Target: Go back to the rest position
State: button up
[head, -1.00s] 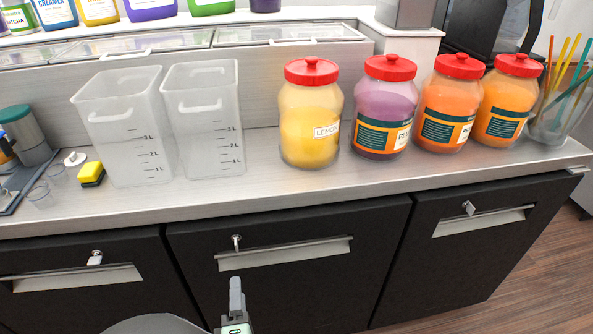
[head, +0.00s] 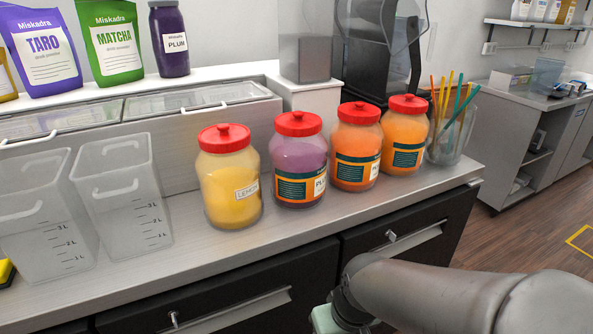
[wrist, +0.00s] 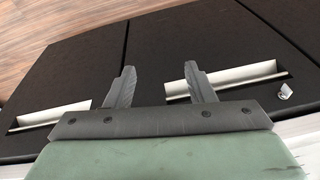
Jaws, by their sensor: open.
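My gripper (wrist: 158,88) shows in the wrist view with its two fingers spread apart and nothing between them. It is open, in front of the dark cabinet fronts (wrist: 165,45) with their pale handle recesses. In the head view my grey arm crosses the lower right, in front of the counter, and the fingers are out of frame below. The counter (head: 300,222) lies behind the arm, and I see no contact with it.
On the counter stand two clear measuring containers (head: 125,200), a lemon jar (head: 230,185), a plum jar (head: 298,165), two orange jars (head: 355,150) (head: 405,135) and a straw holder (head: 448,140). Open wooden floor (head: 530,235) lies to the right.

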jog(key=s+d+r+m+g+h, duration=0.1)
jog(key=s+d+r+m, duration=0.2)
jog(key=s+d, duration=0.2)
jog(key=shift+d+g, duration=0.4)
jog(key=shift+d, duration=0.5)
dwell(0.9)
